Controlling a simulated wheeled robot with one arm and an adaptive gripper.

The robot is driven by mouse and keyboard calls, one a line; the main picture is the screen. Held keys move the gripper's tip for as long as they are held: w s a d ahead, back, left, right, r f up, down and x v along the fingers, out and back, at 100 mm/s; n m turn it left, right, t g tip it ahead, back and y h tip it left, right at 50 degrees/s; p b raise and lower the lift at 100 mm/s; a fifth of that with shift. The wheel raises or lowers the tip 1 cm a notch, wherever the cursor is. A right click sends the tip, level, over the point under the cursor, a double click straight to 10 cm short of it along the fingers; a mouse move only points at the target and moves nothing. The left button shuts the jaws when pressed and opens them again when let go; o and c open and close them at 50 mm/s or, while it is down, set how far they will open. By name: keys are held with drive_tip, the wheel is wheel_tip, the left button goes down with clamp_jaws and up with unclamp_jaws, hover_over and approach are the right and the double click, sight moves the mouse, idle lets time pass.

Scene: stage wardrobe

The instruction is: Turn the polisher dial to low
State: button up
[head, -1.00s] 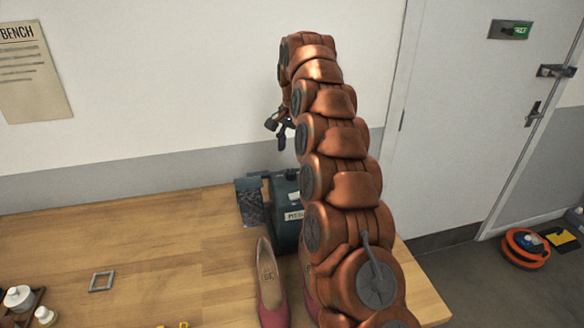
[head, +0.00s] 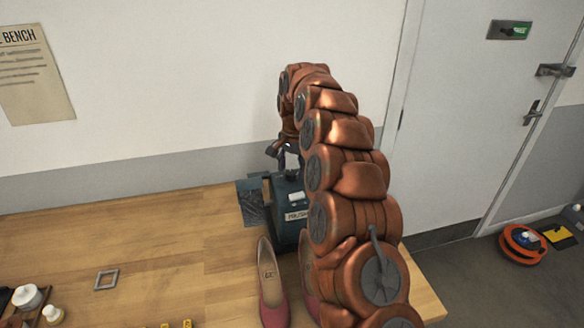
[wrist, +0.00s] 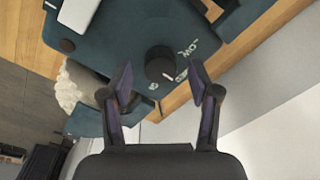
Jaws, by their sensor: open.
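The polisher (head: 288,205) is a dark teal machine at the back of the wooden bench, partly behind my arm in the head view. In the wrist view its teal top (wrist: 115,38) fills the upper middle. The black round dial (wrist: 159,63) has a short white mark. "LOW" is printed to its upper right; other lettering beside it is partly hidden. My gripper (wrist: 160,80) is open and empty, with one finger to each side of the dial; I cannot tell whether either touches it. In the head view my gripper (head: 283,155) is small and just above the polisher.
A small metal frame (head: 106,279) lies on the bench, whose left part is mostly clear. The wall is close behind.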

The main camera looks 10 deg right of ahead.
drive_tip(key=shift+f, duration=0.3)
drive_tip(key=c, duration=1.2)
